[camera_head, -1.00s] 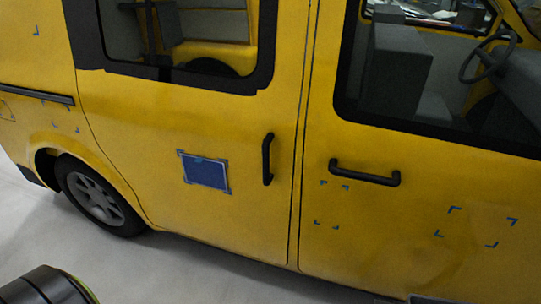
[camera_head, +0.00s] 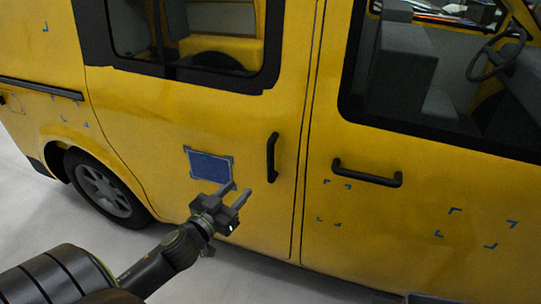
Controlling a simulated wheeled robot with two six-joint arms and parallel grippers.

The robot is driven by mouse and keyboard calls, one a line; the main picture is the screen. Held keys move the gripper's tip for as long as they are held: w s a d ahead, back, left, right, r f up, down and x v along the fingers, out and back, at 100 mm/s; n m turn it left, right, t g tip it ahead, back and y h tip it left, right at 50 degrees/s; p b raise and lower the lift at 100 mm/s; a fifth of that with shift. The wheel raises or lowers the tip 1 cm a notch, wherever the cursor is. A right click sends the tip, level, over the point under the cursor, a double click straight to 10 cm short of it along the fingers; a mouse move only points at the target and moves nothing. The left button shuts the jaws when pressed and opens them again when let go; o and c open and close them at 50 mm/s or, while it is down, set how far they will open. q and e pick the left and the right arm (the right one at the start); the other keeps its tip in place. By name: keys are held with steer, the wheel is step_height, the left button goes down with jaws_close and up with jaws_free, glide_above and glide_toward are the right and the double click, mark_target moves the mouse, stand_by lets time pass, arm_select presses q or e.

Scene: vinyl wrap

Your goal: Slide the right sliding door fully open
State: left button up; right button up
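The yellow sliding door (camera_head: 130,105) is the van's panel left of the front door, and it looks closed. Its black vertical handle (camera_head: 271,157) is near the door's right edge. My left gripper (camera_head: 239,193) is in front of the door, below and left of the handle, with its two fingers apart and nothing between them. It looks apart from the handle. My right gripper is not in view.
The front door (camera_head: 420,215) has a horizontal black handle (camera_head: 367,173). A blue patch (camera_head: 210,166) is on the sliding door, just behind my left gripper. A black rail (camera_head: 40,88) runs along the van's side at left. Pale floor lies below.

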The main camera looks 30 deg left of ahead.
mark_target(269, 158)
arm_select(q)
steer(key=w+p, duration=0.2)
steer(key=w, duration=0.3)
steer(key=w+p, duration=0.2)
steer(key=w, duration=0.3)
steer(key=w+p, duration=0.2)
steer(key=w, duration=0.3)
steer(key=shift+w+a, duration=0.25)
steer(key=shift+a, duration=0.05)
steer(key=shift+w, duration=0.8)
jaws_close()
